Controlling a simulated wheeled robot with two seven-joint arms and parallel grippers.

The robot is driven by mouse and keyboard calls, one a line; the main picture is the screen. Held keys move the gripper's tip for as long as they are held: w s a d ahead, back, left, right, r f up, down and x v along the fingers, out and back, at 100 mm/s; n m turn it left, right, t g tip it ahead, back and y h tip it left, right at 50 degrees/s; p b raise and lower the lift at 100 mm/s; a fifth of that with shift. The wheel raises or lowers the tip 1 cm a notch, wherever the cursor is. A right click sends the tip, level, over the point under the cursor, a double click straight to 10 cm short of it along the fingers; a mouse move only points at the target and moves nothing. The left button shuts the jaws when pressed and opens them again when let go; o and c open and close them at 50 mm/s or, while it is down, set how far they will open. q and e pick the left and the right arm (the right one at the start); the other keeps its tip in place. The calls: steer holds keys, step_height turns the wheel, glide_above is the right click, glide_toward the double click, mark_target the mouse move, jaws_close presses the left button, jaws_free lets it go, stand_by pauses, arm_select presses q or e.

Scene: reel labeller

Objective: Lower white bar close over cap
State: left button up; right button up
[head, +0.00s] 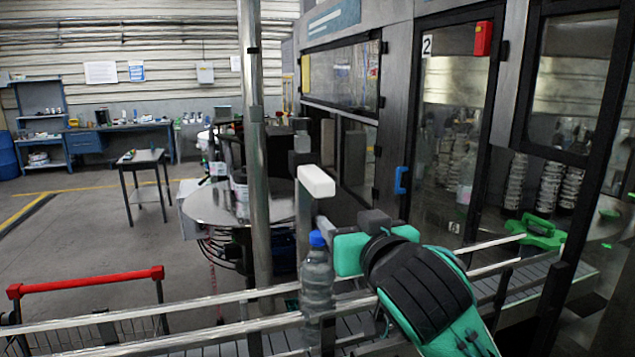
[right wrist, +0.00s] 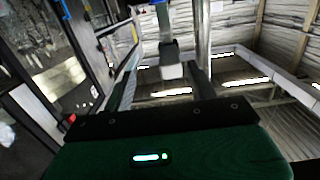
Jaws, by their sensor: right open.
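A clear bottle (head: 317,284) with a blue cap (head: 317,239) stands upright at the conveyor rails. A white bar (head: 316,181) on a grey upright is above the cap, with a clear gap between them. My right gripper (head: 338,232) is close beside the cap, on its right, below the white bar; it is open. In the right wrist view its two dark fingers (right wrist: 160,92) are apart, and a pale block, seemingly the white bar (right wrist: 172,71), shows between them. I cannot tell whether a finger touches the bottle. My left gripper is not in view.
Metal guard rails (head: 150,315) run along the conveyor. A vertical steel post (head: 256,150) stands left of the bottle. A round metal table (head: 215,205) is behind it. A green clamp-like part (head: 538,233) sits at the right. A red-handled cart (head: 85,282) is at the front left.

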mark_target(318, 175)
step_height(318, 175, up, 4)
steer(key=s, duration=0.2)
steer(key=shift+t+y, duration=0.3)
steer(key=shift+t, duration=0.1)
steer(key=p+x, duration=0.2)
steer(key=x, duration=0.4)
steer(key=p+x, duration=0.3)
steer(key=x, duration=0.4)
steer(key=shift+a+f+p, duration=0.1)
steer(key=shift+a+p, duration=0.2)
steer(key=shift+p, duration=0.05)
steer(key=shift+w+a+f, duration=0.1)
steer(key=shift+w+a, duration=0.05)
steer(key=shift+w, duration=0.4)
